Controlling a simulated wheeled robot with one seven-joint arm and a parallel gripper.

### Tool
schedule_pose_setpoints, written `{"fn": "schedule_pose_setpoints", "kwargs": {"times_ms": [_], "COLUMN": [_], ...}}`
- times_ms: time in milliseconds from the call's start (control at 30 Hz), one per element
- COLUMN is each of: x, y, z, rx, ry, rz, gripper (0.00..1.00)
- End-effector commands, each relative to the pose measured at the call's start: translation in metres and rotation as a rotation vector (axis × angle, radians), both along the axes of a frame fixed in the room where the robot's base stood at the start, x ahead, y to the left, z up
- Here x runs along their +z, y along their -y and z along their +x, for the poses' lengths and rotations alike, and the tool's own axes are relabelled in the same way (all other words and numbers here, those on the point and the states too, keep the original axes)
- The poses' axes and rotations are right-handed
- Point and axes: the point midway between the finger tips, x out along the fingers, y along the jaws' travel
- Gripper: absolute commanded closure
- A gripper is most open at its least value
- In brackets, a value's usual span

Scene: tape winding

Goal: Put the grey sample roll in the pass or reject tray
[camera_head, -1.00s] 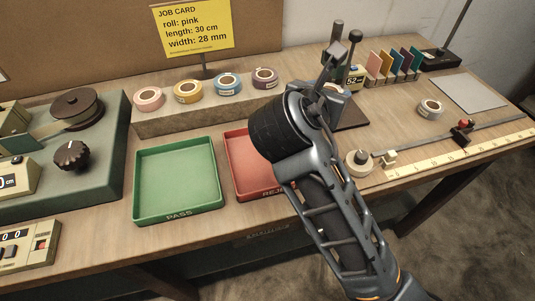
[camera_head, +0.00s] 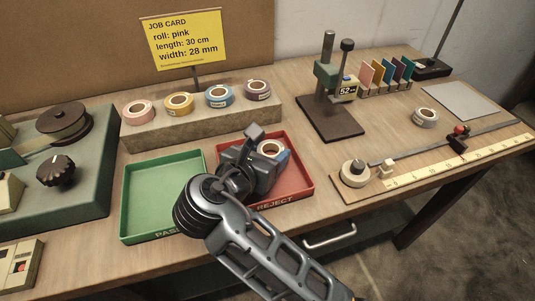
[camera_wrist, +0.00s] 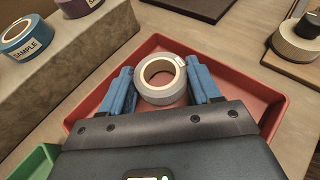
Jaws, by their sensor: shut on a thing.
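My gripper (camera_wrist: 162,85) is shut on a grey roll (camera_wrist: 160,78), with one blue finger on either side of it in the wrist view. The roll has a pale core and a small white label. It is over the red reject tray (camera_wrist: 265,92), within its walls as seen from the wrist; whether it touches the floor is not clear. In the head view the held roll (camera_head: 270,148) is partly hidden by my gripper. The green pass tray (camera_head: 128,208) is empty where visible, left of the red tray, and my arm covers its near right corner.
Pink, yellow, blue and purple rolls stand on a raised block (camera_head: 190,125) behind the trays. A gauge stand (camera_head: 330,115) is to the right. Another grey roll (camera_head: 424,117) lies near a ruler board (camera_head: 440,165). A green machine (camera_head: 85,190) is at left.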

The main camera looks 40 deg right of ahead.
Motion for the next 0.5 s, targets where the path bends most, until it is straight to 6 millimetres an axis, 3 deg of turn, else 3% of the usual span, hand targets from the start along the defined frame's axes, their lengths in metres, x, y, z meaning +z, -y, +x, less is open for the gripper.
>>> {"fn": "schedule_pose_setpoints", "kwargs": {"times_ms": [367, 400, 500], "x": [-0.0048, -0.0058, -0.006], "y": [0.0004, 0.0004, 0.0003], "z": [0.0, 0.0, 0.0001], "rx": [0.0, 0.0, 0.0], "ry": [0.0, 0.001, 0.001], "rz": [0.0, 0.0, 0.0], "gripper": [0.71, 0.37, 0.27]}}
